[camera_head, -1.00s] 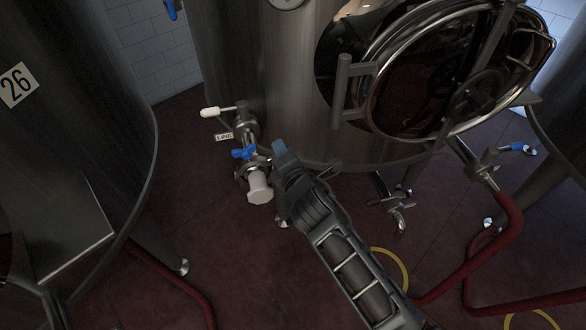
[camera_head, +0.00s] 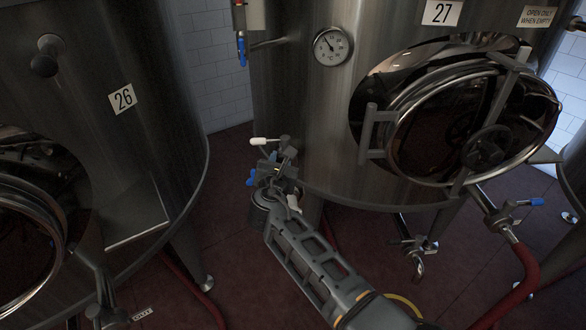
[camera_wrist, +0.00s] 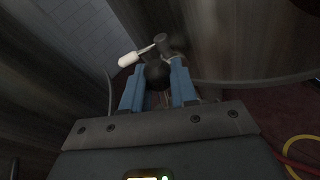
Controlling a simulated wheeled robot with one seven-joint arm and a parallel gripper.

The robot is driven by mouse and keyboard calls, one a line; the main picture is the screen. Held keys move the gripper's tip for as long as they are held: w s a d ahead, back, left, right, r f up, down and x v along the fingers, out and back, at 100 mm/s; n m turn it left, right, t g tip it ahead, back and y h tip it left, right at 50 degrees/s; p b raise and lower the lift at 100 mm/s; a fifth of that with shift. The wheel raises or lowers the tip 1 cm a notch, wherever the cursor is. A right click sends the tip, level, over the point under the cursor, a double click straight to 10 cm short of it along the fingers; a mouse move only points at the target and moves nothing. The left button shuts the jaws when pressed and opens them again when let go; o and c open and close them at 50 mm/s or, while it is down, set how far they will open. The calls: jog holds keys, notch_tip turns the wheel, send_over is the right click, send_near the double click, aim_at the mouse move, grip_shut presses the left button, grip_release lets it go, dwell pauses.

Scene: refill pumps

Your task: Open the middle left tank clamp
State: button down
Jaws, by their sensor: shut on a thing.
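I cannot tell whether this part belongs to the clamp. The white-tipped lever also shows in the wrist view (camera_wrist: 130,59), just beyond the fingers. The clamp's own shape is not clearly visible.
A tank marked 26 (camera_head: 178,130) stands close on the left. Tank 27's round hatch (camera_head: 480,130) juts out right of my arm. A valve with a red hose (camera_head: 525,265) is at the lower right. The floor between the tanks is narrow.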

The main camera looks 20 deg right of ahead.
jog(key=a, duration=0.1)
jog(key=a+n, duration=0.1)
jog(key=n, duration=0.1)
jog(key=shift+w+a+r+h, duration=0.15)
jog(key=shift+w+a+h, duration=0.15)
jog(key=shift+a+h, duration=0.1)
jog(key=shift+w+a+n, duration=0.2)
jog(key=shift+a+n, duration=0.6)
jog(key=shift+a, duration=0.25)
jog(key=shift+f, duration=0.2)
jog(key=c, duration=1)
grip_release()
jog(key=shift+r, duration=0.1)
jog(key=shift+f+p+v, duration=0.1)
jog(key=shift+p+v, duration=0.05)
jog(key=shift+v, duration=1.8)
jog(key=shift+f+p+v, duration=0.15)
jog(key=shift+v, duration=1.8)
